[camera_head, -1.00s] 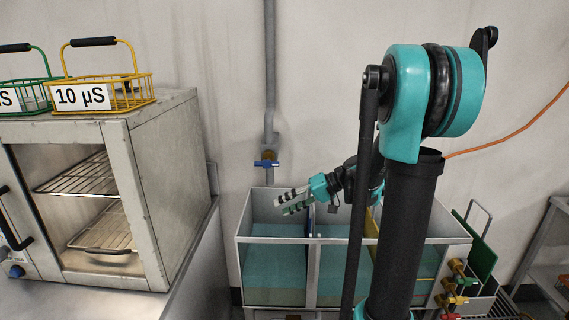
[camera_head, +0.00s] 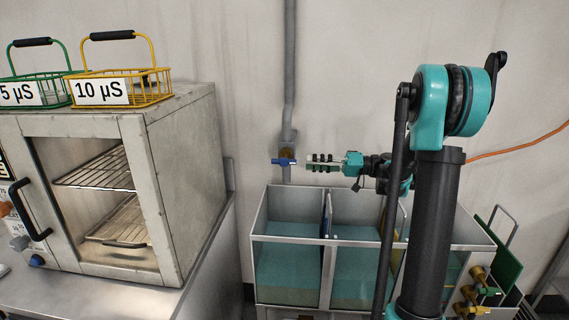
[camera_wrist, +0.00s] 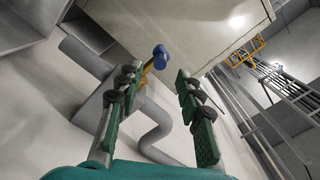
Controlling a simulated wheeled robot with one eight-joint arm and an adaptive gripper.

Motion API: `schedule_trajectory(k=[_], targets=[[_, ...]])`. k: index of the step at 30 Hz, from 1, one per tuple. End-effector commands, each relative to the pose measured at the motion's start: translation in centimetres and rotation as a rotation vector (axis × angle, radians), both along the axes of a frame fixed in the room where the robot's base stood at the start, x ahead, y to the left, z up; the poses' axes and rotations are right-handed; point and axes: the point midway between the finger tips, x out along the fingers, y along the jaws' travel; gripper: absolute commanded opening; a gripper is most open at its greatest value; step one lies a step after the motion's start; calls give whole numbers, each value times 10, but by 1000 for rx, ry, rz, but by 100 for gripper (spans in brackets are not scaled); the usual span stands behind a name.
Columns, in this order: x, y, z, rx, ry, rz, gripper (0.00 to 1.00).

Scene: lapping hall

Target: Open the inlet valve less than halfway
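The inlet valve has a blue handle (camera_head: 284,161) on a brass body, fitted to the grey vertical wall pipe (camera_head: 290,60) above the tank. My gripper (camera_head: 322,163) is level with the handle and just right of it, pointing left at it. In the wrist view the blue handle (camera_wrist: 158,57) shows beyond the fingertips, in line with the gap between them. My gripper (camera_wrist: 155,82) is open, with nothing between its green-padded fingers. The handle appears apart from the fingers, and part of the valve body is hidden behind the left finger in the wrist view.
A divided tank (camera_head: 288,238) of teal liquid stands below the valve. Other brass valves (camera_head: 478,273) sit at the tank's right end.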

Motion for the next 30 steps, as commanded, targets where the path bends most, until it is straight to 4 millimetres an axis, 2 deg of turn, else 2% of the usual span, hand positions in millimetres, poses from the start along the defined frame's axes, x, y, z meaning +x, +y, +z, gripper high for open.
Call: schedule_trajectory(k=[1, 9, 15, 21, 29, 30], targets=[[-1, 12, 0, 0, 0, 5, 37], [1, 64, 0, -1, 0, 4, 37], [2, 91, 0, 0, 0, 2, 37], [3, 102, 0, -1, 0, -1, 37], [3, 103, 0, -1, 0, -1, 37], [3, 102, 0, -1, 0, -1, 33]])
